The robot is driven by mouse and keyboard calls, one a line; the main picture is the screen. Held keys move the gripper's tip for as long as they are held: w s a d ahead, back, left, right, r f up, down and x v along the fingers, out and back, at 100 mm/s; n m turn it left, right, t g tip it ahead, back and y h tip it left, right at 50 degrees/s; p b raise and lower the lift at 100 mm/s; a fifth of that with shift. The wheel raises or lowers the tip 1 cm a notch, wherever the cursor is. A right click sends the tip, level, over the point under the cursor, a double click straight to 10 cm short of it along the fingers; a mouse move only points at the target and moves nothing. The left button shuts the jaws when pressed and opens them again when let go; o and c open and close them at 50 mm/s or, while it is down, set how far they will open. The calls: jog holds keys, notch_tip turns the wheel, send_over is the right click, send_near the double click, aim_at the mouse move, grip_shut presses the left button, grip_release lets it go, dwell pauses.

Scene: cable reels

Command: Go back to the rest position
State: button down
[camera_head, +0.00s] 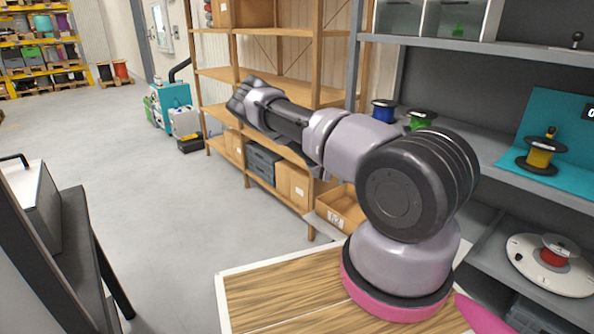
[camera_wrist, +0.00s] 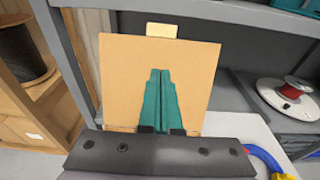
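My gripper (camera_wrist: 161,72) shows in the wrist view as two teal fingers side by side, with only a thin dark line between them. It looks shut, and I see nothing between the fingers. A flat tan panel (camera_wrist: 205,70) with a small pale tab at its top stands behind the fingers. I cannot tell whether they touch it. In the head view my arm reaches up and to the left from its pink-ringed base, and my gripper cannot be made out there.
Grey shelves at right hold a yellow reel (camera_head: 539,154), a blue reel (camera_head: 382,110), a green reel (camera_head: 420,119) and a red reel (camera_head: 556,249) on a white round base (camera_head: 520,250). A wooden rack (camera_head: 316,60) stands behind my arm. Open floor (camera_head: 150,220) lies at left.

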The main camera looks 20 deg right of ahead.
jog(key=s+a+r+m+g+y, duration=0.2)
jog(key=s+a+r+m, duration=0.2)
jog(key=r+m, duration=0.3)
jog(key=s+a+r+m+g+y, duration=0.25)
jog(key=s+a+r+m, duration=0.2)
jog(key=r, duration=0.35)
jog(key=s+a+r+m+g+y, duration=0.1)
jog(key=s+a+r+m+y, duration=0.25)
jog(key=r+m, duration=0.4)
jog(key=s+a+r+m+t+y, duration=0.7)
jog(key=s+a+r+y, duration=0.2)
jog(key=s+a+r, duration=1.2)
jog(key=shift+s+a+r, duration=0.3)
jog(key=shift+s+a, duration=0.5)
jog(key=shift+a, duration=0.9)
